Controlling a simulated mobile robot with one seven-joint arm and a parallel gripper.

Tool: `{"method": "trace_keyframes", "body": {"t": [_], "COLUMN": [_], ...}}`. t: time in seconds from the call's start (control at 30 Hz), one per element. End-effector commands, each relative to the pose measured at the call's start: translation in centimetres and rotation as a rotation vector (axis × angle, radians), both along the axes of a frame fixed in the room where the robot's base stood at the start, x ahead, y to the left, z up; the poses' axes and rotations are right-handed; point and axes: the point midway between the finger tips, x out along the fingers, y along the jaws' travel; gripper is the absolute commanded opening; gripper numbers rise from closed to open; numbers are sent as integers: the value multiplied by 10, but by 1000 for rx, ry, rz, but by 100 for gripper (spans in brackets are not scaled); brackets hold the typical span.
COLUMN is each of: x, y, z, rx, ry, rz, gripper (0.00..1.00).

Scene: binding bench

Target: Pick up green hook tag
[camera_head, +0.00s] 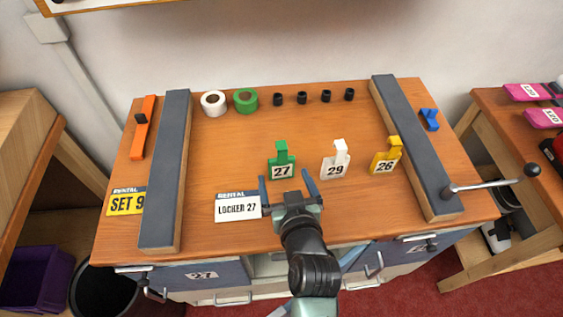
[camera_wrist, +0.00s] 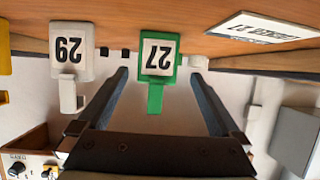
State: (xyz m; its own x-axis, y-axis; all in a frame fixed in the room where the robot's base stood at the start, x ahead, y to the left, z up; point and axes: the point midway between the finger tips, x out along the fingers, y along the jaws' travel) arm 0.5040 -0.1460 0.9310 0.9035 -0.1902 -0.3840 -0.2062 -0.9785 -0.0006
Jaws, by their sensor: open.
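The green hook tag (camera_head: 281,160) with the number 27 stands upright on the bench, left of the other two tags. My gripper (camera_head: 288,187) is open and empty, just in front of the green tag, its two fingers pointing toward it. In the wrist view, which is upside down, the green tag (camera_wrist: 158,62) appears between and beyond the open fingers (camera_wrist: 158,85). I see no contact between the fingers and the tag.
A white tag 29 (camera_head: 335,160) and a yellow tag 26 (camera_head: 386,156) stand to the right. A white Locker 27 card (camera_head: 237,208) lies left of my gripper. Grey-topped rails (camera_head: 166,165) and (camera_head: 415,145) flank the bench. Tape rolls (camera_head: 213,103) and small black pieces (camera_head: 302,98) line the back.

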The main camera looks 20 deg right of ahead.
Motion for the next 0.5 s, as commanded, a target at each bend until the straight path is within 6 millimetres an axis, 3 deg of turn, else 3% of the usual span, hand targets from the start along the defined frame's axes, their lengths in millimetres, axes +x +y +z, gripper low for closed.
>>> {"method": "trace_keyframes", "body": {"t": [0.27, 0.5], "x": [16, 41], "y": [-5, -12], "z": [-8, -23], "rx": [-1, -1], "ry": [-1, -1], "rz": [-1, 0], "gripper": [100, 100]}}
